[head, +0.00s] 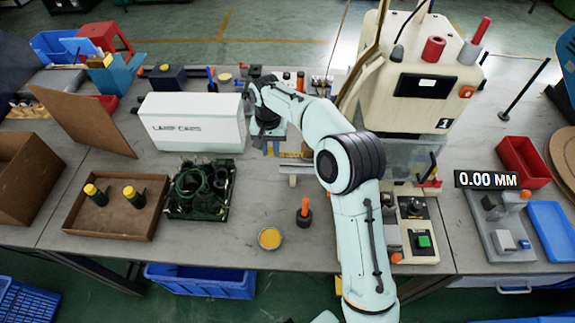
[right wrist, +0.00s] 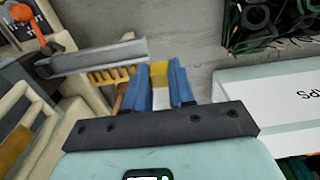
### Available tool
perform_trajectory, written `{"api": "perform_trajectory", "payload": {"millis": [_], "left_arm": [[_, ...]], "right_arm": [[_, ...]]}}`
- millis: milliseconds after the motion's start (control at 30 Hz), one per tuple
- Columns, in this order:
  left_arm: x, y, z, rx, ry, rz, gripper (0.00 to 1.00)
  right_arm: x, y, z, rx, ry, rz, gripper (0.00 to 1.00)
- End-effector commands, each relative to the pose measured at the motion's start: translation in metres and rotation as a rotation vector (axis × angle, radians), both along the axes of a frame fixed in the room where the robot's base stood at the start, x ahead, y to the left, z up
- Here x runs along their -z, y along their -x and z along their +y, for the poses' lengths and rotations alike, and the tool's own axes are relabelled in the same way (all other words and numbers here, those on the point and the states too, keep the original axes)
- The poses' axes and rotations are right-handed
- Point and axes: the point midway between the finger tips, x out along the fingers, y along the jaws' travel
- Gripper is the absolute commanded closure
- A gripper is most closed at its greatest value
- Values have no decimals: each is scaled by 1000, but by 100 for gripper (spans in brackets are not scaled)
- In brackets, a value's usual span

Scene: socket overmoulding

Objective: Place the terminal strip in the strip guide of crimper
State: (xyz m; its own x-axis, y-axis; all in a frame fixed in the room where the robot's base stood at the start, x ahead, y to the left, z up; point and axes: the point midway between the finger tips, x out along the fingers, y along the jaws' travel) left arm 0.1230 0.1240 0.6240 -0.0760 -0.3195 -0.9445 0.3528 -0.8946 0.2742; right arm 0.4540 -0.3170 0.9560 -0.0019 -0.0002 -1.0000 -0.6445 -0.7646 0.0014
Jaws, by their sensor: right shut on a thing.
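My right gripper (head: 271,150) reaches over the table just right of the white box. In the right wrist view, its two blue fingers (right wrist: 160,75) are shut on a yellow piece (right wrist: 159,73). A golden toothed strip (right wrist: 110,76), which looks like the terminal strip, lies left of the fingers, close along a grey metal rail, probably the strip guide (right wrist: 100,56). In the head view the rail (head: 297,169) sticks out left from the crimper (head: 425,75). I cannot tell whether the yellow piece and the strip are joined, or whether the strip is seated. My left gripper is not in view.
The white box (head: 195,122) stands close left of the gripper. A tray of dark green cables (head: 200,190) and a brown tray (head: 115,208) lie further left. An orange-tipped tool (head: 304,211) and a yellow-filled dish (head: 270,238) stand in front of the rail.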

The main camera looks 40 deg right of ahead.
Motion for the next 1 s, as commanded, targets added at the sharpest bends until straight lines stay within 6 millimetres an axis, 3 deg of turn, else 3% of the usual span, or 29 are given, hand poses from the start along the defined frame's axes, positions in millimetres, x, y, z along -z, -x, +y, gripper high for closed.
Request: {"api": "perform_trajectory", "payload": {"millis": [200,467,700,1000], "left_arm": [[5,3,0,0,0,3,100],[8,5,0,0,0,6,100],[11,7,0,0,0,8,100],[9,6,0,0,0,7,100]], "right_arm": [[0,31,-37,4,1,-1,100],[25,30,-35,-1,-1,2,100],[63,30,-34,-1,-1,3,100],[69,31,-38,-1,1,-1,100]]}}
